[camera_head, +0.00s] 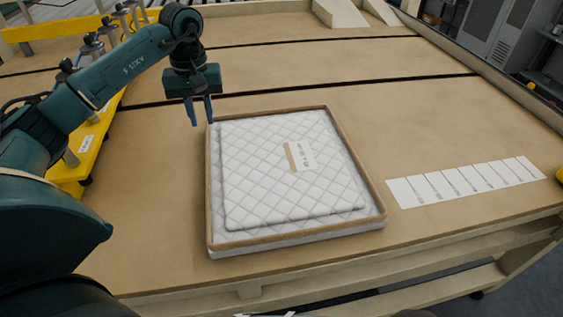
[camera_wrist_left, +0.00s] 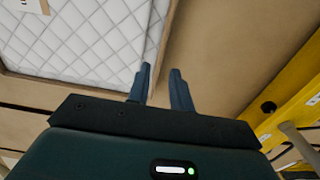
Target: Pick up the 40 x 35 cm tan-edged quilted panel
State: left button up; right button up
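A large white quilted panel with a raised tan edge (camera_head: 350,157) lies flat on the table. A smaller white quilted panel (camera_head: 255,185) appears to lie on it inside the edge, bearing a label (camera_head: 299,156) with a tan stripe; its print is too small to read. My left gripper (camera_head: 201,112) points down at the back left corner of the tan edge, open and empty. In the left wrist view the fingertips (camera_wrist_left: 160,74) are apart, with the tan edge (camera_wrist_left: 163,38) running between them in the picture. Whether they touch it I cannot tell. My right gripper is not in view.
A white marked strip (camera_head: 468,182) lies at right. A yellow frame (camera_head: 95,140) with metal posts stands at left, near my left arm.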

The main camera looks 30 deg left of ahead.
aim_at(207, 145)
pick_arm(q)
jog(key=f, duration=0.8)
jog(key=shift+w+a+f+p, duration=0.1)
jog(key=shift+w+a+p, duration=0.05)
jog(key=shift+a+p, duration=0.2)
jog(key=shift+c, duration=0.5)
grip_shut()
jog(key=shift+d, duration=0.1)
